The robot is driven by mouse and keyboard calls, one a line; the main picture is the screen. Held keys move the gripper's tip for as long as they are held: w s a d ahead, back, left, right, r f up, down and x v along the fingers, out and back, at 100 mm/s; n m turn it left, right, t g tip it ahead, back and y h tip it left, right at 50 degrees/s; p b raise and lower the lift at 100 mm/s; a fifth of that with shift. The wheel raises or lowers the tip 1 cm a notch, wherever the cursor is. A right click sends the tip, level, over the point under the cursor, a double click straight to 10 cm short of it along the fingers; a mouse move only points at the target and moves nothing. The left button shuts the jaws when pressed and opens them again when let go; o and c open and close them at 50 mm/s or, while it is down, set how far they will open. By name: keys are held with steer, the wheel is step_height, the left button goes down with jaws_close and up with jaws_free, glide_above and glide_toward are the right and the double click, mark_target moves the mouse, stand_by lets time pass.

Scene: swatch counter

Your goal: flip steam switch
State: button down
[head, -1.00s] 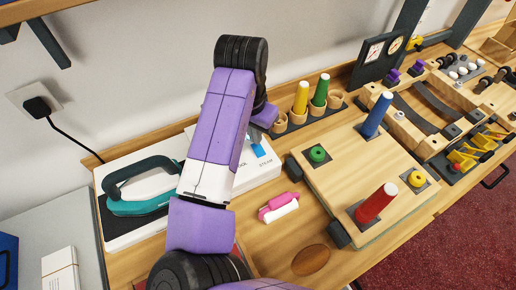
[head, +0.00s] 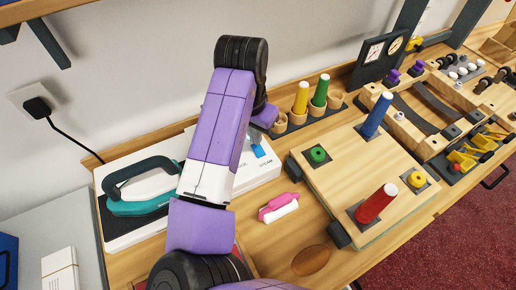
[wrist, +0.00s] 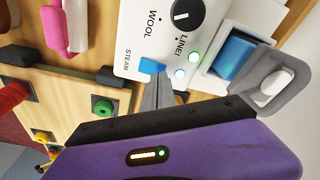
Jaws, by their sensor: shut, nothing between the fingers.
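The white control panel (wrist: 130,57) lies flat on the counter and carries the word STEAM beside a small blue steam switch (wrist: 152,66). In the head view, the panel (head: 262,172) is partly hidden behind my arm, and the blue switch (head: 258,151) shows just below my gripper (head: 254,138). In the wrist view, my gripper (wrist: 158,84) is shut and empty, its grey fingertips close beside the blue switch. I cannot tell whether they touch it.
A black knob (wrist: 187,12) and a larger blue part in a white frame (wrist: 234,57) sit near the switch. The teal iron (head: 140,205) stands left of my arm. A pink-and-white object (head: 278,208) and a wooden peg board (head: 345,165) lie to the right.

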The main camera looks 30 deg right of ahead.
steer(key=shift+f+b, duration=0.45)
steer(key=shift+f, duration=0.35)
stand_by(1.1)
steer(key=shift+r+p, duration=3.15)
steer(key=shift+r, duration=0.4)
